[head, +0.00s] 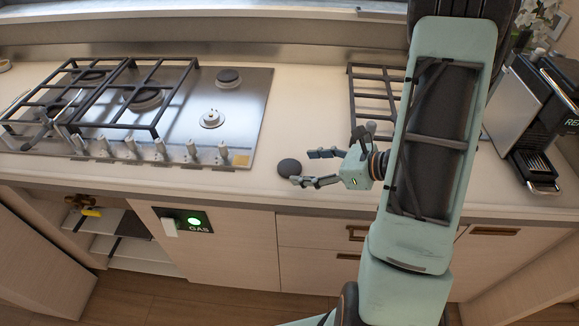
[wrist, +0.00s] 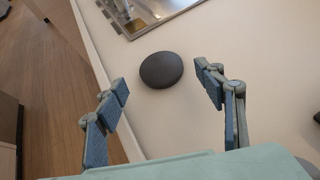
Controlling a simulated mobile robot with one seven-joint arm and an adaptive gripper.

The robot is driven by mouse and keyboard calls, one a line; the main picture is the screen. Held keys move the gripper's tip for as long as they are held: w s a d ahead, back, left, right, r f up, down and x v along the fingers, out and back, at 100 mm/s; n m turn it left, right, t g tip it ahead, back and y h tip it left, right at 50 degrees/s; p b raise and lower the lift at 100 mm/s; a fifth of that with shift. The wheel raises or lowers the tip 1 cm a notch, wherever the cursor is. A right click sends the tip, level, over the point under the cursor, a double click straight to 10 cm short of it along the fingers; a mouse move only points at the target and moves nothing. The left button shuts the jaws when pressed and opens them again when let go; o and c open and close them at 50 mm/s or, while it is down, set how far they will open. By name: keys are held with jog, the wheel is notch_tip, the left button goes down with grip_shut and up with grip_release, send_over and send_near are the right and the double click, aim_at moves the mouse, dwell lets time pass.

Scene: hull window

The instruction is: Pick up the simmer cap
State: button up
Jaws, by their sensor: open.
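The simmer cap, a small dark round disc (head: 289,167), lies on the pale counter to the right of the hob. It also shows in the wrist view (wrist: 161,70), flat on the counter. My gripper (head: 305,168) is open and empty. In the head view its fingers point left, with the tips close to the cap's right side. In the wrist view (wrist: 162,78) the fingertips stand apart to the left and right of the cap, with gaps on both sides. I cannot tell whether the tips are at the cap's height.
The steel hob (head: 190,125) stands left of the cap; one burner (head: 211,118) has no dark cap. A loose pan grate (head: 368,95) lies behind my arm, and a coffee machine (head: 530,115) stands at the right. The counter's front edge (wrist: 90,45) runs close beside the cap.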

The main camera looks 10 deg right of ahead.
aim_at(286, 166)
jog(key=x, duration=0.3)
jog(key=shift+w+a+f, duration=0.1)
jog(key=shift+w+a, duration=0.1)
jog(key=c, duration=1.2)
